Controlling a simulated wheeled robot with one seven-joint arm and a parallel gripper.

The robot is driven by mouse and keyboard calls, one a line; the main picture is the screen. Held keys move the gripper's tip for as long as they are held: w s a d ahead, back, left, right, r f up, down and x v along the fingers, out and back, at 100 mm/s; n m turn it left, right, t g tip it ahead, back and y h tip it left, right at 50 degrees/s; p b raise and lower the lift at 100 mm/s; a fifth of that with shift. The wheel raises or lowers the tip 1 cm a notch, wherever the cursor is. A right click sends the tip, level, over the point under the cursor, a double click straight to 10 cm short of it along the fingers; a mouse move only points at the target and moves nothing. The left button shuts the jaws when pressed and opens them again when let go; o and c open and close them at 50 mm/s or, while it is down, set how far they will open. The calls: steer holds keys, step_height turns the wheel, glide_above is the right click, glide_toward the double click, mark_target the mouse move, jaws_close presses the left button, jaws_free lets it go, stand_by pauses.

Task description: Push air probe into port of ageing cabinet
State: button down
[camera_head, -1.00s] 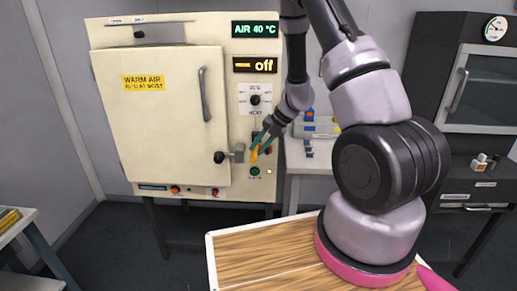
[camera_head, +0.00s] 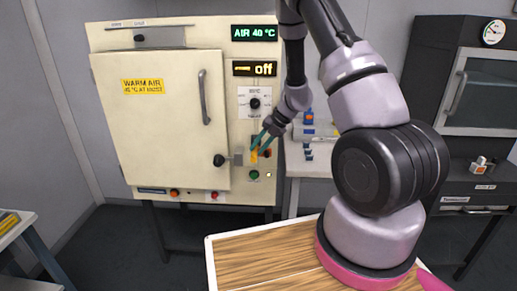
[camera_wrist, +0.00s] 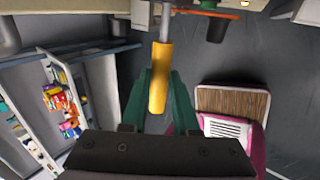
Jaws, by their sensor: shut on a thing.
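The ageing cabinet (camera_head: 165,120) is a cream box with its door shut, a yellow "WARM AIR" label and displays reading "AIR 40 °C" and "off". My gripper (camera_head: 260,148) is at the lower part of its right-hand control panel. In the wrist view my gripper (camera_wrist: 160,95) has its green fingers shut on the air probe (camera_wrist: 159,80), a yellow handle with a grey rod running from its far end toward the cabinet. The yellow handle also shows in the head view (camera_head: 254,155). The port and the rod's tip cannot be made out.
A round dial (camera_head: 254,103) is above my gripper on the panel, and a green button (camera_head: 254,175) is just below. A table with small blue items (camera_head: 308,118) stands to the right.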

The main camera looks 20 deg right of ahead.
steer(key=shift+w+d, duration=0.15)
steer(key=shift+w, duration=0.3)
steer(key=c, duration=0.6)
jaws_free()
steer(key=shift+r, duration=0.1)
steer(key=v, duration=1)
steer(key=shift+d+r, duration=0.2)
steer(key=shift+r, duration=0.05)
